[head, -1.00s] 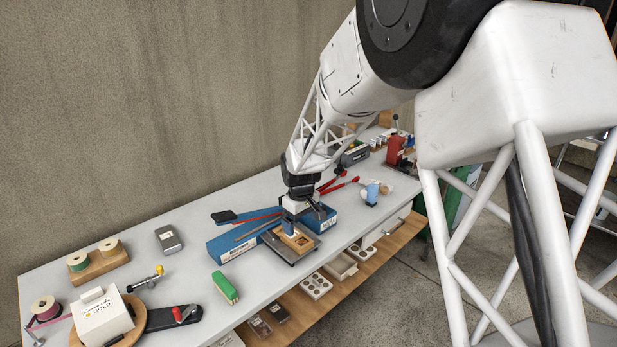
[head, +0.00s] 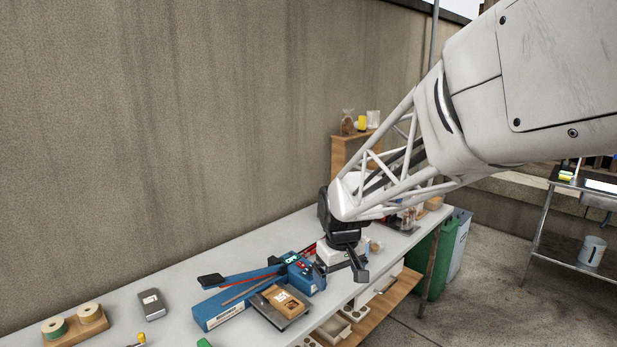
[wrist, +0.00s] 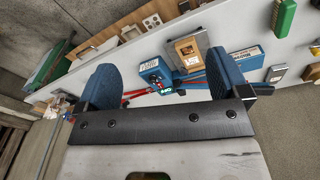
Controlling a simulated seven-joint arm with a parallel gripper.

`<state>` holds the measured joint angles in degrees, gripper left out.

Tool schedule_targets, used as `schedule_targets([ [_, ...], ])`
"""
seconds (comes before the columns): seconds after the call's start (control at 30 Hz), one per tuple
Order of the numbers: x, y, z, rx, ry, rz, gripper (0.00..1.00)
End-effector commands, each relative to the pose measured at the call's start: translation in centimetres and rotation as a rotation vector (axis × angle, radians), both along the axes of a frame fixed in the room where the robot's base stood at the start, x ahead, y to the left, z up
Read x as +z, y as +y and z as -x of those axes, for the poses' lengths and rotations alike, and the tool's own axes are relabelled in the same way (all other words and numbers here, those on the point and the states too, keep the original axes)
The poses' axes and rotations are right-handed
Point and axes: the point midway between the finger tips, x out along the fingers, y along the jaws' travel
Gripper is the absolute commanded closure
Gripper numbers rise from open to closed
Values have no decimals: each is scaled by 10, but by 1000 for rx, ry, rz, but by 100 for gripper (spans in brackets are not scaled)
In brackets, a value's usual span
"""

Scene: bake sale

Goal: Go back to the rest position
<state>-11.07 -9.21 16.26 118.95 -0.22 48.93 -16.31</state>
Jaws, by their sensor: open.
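My gripper (head: 341,270) is open and empty in the head view, raised above the near edge of the table (head: 182,265). Its two blue-padded fingers stand wide apart in the wrist view (wrist: 163,90), with nothing between them. Below and left of it in the head view, a wooden block with a pale label (head: 286,302) sits on a dark flat plate (head: 262,309). The same block (wrist: 187,49) shows beyond the fingers in the wrist view. My arm hides part of the table's far right end.
Spools on a wooden stand (head: 75,328) and a grey tin (head: 151,304) are at left. A green bin (head: 440,256) stands past the table's right end. Air above the table's left half is clear.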

Motion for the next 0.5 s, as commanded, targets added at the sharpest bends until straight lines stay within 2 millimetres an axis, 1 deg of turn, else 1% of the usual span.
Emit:
schedule_targets([
  [0.03, 8, -8, 11, -21, -7, -2, 7],
  [0.2, 27, -30, 48, -89, -27, -9, 7],
  [0.27, 33, -37, 61, -114, -35, -12, 7],
  [0.5, 51, -64, 116, -211, -61, -23, 7],
])
